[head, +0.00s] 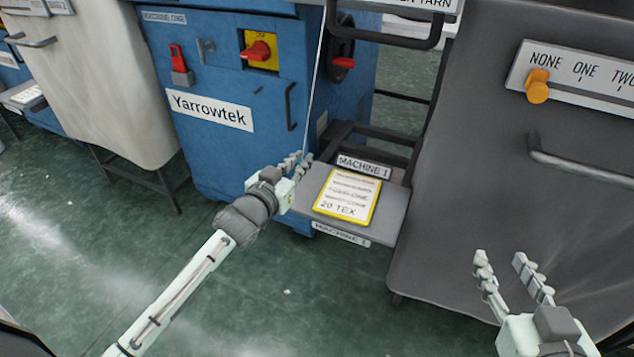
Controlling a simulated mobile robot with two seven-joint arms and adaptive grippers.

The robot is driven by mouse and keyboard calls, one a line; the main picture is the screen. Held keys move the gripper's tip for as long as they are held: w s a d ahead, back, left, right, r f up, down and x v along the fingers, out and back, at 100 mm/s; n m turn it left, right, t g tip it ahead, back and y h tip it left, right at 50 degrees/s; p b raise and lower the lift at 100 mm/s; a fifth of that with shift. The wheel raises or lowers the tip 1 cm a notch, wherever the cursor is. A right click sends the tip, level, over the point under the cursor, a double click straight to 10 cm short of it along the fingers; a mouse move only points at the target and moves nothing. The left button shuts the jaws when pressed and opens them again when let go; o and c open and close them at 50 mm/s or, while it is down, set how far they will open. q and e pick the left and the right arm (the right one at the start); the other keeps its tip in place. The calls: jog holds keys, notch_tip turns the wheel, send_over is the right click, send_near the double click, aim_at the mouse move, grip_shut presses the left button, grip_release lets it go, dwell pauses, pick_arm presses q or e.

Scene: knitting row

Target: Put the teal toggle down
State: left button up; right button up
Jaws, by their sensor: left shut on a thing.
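My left gripper (300,163) is in front of the blue cabinet's lower right side, just above the back left corner of a small grey shelf. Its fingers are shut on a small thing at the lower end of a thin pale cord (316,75). I take this to be the teal toggle; the fingers hide it and its colour does not show. The cord runs up nearly straight, leaning slightly right, out of the top of the picture. My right gripper (517,275) is open and empty at the lower right, in front of the grey machine panel.
The grey shelf (386,217) carries a yellow-edged card (347,197) and a "MACHINE 1" label. The blue cabinet (225,150) has red switches. The grey panel (470,150) at right has a handle and an orange knob (537,88).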

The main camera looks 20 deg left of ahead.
aim_at(314, 186)
pick_arm(q)
jog(key=w+d+f, duration=0.2)
jog(key=shift+w, duration=0.3)
jog(key=shift+d+f+b, duration=0.1)
jog(key=shift+f+b, duration=0.1)
jog(key=shift+b, duration=0.1)
notch_tip(314, 186, down, 4)
jog(key=shift+r+b, duration=0.25)
jog(key=shift+b, duration=0.3)
jog(key=shift+f, duration=0.1)
pick_arm(e)
jog(key=a+r+t+y, duration=0.3)
jog(key=a+r+t, duration=0.1)
jog(key=r, duration=0.5)
jog(key=shift+s+a+r+t, duration=0.2)
jog(key=shift+a+r+t, duration=0.05)
jog(key=shift+r+t, duration=0.05)
pick_arm(q)
jog(key=shift+f, duration=0.1)
pick_arm(e)
jog(key=shift+r, duration=0.1)
pick_arm(q)
jog(key=o, duration=0.7)
jog(key=shift+c, duration=0.2)
pick_arm(e)
jog(key=shift+r, duration=0.1)
